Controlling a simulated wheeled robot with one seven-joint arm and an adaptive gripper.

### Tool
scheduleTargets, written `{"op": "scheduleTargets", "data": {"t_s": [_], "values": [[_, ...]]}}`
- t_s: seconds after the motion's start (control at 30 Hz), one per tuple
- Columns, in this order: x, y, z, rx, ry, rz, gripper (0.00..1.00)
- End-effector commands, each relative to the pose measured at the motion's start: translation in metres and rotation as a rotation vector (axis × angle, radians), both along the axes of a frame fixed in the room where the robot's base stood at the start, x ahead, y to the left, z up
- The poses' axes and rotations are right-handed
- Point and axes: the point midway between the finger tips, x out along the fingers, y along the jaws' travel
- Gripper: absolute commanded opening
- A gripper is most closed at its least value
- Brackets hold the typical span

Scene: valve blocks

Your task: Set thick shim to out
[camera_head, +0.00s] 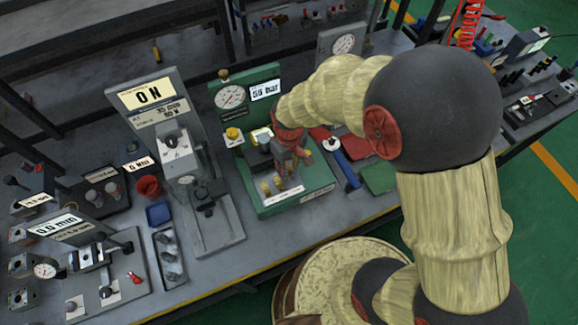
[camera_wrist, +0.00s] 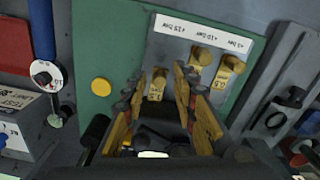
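Several brass shim pieces stand on a grey plate at the front of the green test station (camera_head: 262,207). In the wrist view, one brass shim (camera_wrist: 157,88) under the "+15 bar" label appears between the fingertips of my gripper (camera_wrist: 158,80). The fingers are apart, and I cannot tell whether they touch it. Two more shims, the middle one (camera_wrist: 203,58) and the right one (camera_wrist: 229,70), stand to its right, near the "+10 bar" and "+5 bar" labels. I cannot tell which is thick. In the head view, my gripper (camera_head: 292,158) is over the station.
The station has a gauge (camera_head: 231,96) and a display (camera_head: 265,89) reading 55 bar. A blue-handled tool (camera_head: 343,165) lies to its right. A grey press stand (camera_head: 172,140) is close on the left. A yellow button (camera_wrist: 101,88) is left of the fingers.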

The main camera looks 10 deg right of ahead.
Motion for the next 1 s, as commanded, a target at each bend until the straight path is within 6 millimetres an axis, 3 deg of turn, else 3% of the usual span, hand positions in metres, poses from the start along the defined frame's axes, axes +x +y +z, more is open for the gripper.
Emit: {"op": "scheduleTargets", "data": {"t_s": [0.43,1.0], "values": [[-0.0001,0.0001,0.0001,0.000,0.000,0.000,0.01],[-0.0001,0.0003,0.0003,0.000,0.000,0.000,0.00]]}}
